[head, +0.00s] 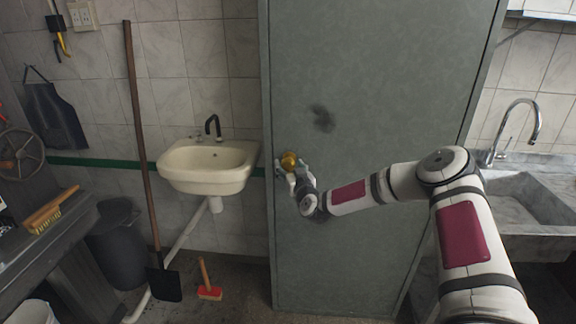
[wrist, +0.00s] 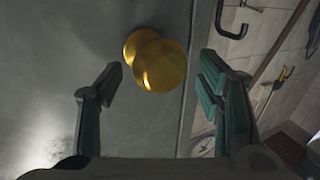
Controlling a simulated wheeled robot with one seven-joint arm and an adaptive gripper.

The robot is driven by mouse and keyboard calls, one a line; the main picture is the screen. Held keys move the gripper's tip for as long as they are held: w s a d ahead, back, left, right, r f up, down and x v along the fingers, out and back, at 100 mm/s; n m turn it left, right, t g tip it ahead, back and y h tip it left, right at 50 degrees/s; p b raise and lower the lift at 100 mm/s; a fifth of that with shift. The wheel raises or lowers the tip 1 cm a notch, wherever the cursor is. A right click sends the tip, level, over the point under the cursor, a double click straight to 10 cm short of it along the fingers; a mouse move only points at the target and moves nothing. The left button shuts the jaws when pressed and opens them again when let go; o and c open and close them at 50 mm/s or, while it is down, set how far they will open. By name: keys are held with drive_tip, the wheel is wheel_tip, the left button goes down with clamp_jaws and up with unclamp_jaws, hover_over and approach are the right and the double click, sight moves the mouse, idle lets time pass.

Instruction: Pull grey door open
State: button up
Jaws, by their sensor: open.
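The grey door (head: 375,85) stands upright in the middle of the head view and looks closed. A round brass knob (head: 289,160) sits near its left edge at mid height. My gripper (head: 287,168) is at the knob, in front of the door. In the wrist view the knob (wrist: 160,64) lies ahead of and between the two green-lined fingers of my gripper (wrist: 160,85). The fingers are open, with a gap on each side of the knob. The door's edge (wrist: 190,75) runs just right of the knob there.
A white washbasin (head: 208,165) with a black tap is on the wall left of the door. A long-handled shovel (head: 138,140) leans there, and a red brush (head: 208,285) stands on the floor. A stone sink (head: 535,200) is at the right.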

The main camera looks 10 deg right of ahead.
drive_tip(key=shift+w+a, duration=0.1)
drive_tip(key=shift+w, duration=0.85)
